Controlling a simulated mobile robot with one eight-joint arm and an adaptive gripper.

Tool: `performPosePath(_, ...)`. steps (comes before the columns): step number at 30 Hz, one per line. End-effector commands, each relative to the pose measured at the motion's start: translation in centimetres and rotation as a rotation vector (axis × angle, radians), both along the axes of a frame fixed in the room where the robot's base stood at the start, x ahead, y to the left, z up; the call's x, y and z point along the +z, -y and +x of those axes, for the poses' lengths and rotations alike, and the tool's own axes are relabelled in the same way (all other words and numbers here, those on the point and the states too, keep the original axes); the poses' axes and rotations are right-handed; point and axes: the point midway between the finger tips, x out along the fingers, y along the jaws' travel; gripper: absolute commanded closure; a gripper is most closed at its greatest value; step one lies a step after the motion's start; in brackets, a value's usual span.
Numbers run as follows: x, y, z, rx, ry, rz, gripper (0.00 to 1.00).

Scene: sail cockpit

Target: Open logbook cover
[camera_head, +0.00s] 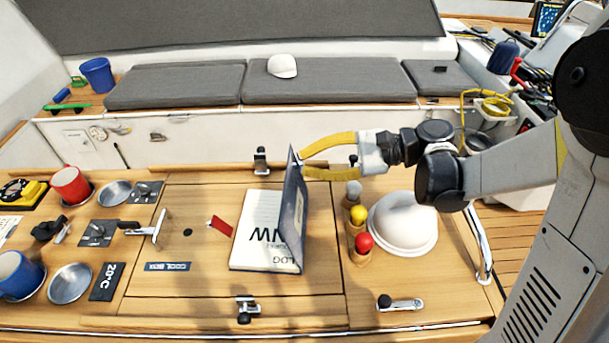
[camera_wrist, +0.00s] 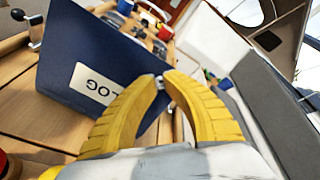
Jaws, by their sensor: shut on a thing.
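The logbook (camera_head: 258,232) lies on the wooden cockpit table, with its white page showing dark print. Its dark blue cover (camera_head: 293,212) stands about upright along the right side of the page. In the wrist view the outer face of the cover (camera_wrist: 72,52) fills the left, with a white LOG label. My gripper (camera_head: 300,163) has yellow fingers and comes from the right to the cover's far top corner. The fingertips (camera_wrist: 163,82) are closed together at the cover's edge. The cover's hinge line is partly hidden in the head view.
Close right of the cover stand several knobbed wooden pegs (camera_head: 362,243) and a white dome (camera_head: 403,222). A red tag (camera_head: 222,226) lies left of the logbook. Metal latches (camera_head: 247,309) sit at the front and back table edges. Cups and plates stand at the left.

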Motion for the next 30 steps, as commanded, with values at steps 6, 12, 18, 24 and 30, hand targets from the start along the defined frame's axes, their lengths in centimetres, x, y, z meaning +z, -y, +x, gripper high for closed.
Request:
performPosePath(6, -0.5, 0.9, -0.1, 0.001, 0.01, 0.116, 1.0)
performPosePath(12, -0.4, 1.3, -0.1, 0.002, 0.016, 0.175, 1.0)
performPosePath(18, -0.3, 1.5, -0.2, 0.002, 0.017, 0.194, 1.0)
performPosePath(24, -0.2, 1.5, -0.2, 0.001, 0.017, 0.196, 1.0)
performPosePath(30, -0.2, 1.5, -0.2, 0.001, 0.017, 0.196, 0.71)
